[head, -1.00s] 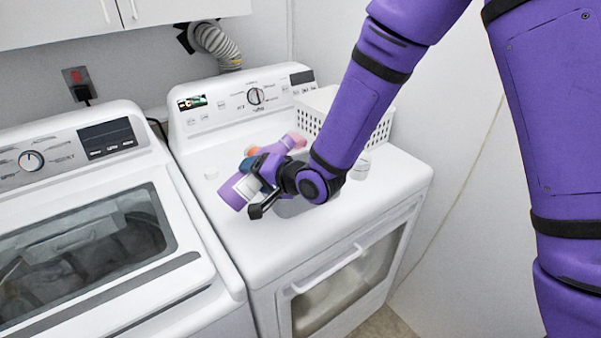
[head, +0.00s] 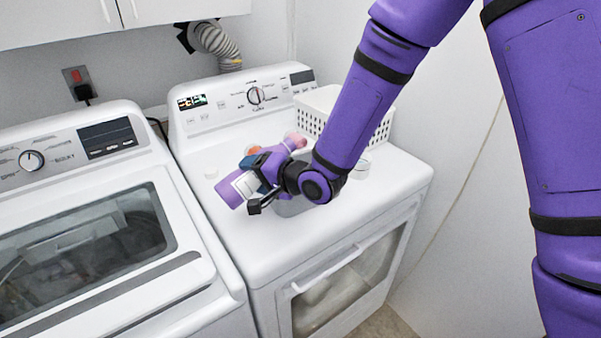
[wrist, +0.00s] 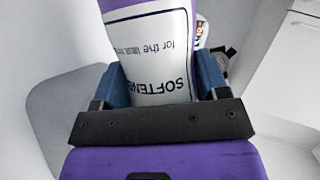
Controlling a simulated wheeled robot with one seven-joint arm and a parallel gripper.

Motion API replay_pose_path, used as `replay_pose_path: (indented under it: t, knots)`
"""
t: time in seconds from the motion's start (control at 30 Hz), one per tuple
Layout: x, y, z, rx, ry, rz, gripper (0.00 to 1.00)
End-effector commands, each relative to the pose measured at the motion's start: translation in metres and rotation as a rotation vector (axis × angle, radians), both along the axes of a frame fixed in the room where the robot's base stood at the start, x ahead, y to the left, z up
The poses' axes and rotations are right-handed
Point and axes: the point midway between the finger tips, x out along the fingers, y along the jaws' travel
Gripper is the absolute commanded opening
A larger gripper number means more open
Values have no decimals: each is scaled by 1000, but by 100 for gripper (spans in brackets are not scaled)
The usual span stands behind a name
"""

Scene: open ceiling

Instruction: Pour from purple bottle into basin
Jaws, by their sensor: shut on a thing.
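The purple bottle (head: 234,193) with a white label is held tilted over the top of the right-hand machine in the head view, its base toward the lower left. Its other end points to the upper right, by a pink rounded part (head: 297,139) that looks like its cap. My gripper (head: 262,186) is shut around the bottle's middle. In the wrist view the bottle (wrist: 150,30) sits between both fingers (wrist: 158,85), label facing the camera. A greyish basin-like shape (head: 291,208) shows under my wrist, mostly hidden; I cannot tell whether it is the basin.
A white perforated basket (head: 383,128) stands at the machine's back right. A small clear container (head: 361,168) is right of my wrist. An orange item (head: 253,150) is partly hidden behind the bottle. The machine's left and front top (head: 236,230) is mostly clear.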

Motion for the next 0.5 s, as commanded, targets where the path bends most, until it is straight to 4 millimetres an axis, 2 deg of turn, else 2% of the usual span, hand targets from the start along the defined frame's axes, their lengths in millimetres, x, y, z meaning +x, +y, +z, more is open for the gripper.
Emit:
replay_pose_path:
  t: [0.5]
  knots:
    - [3,-3,2,56,43,-1,41]
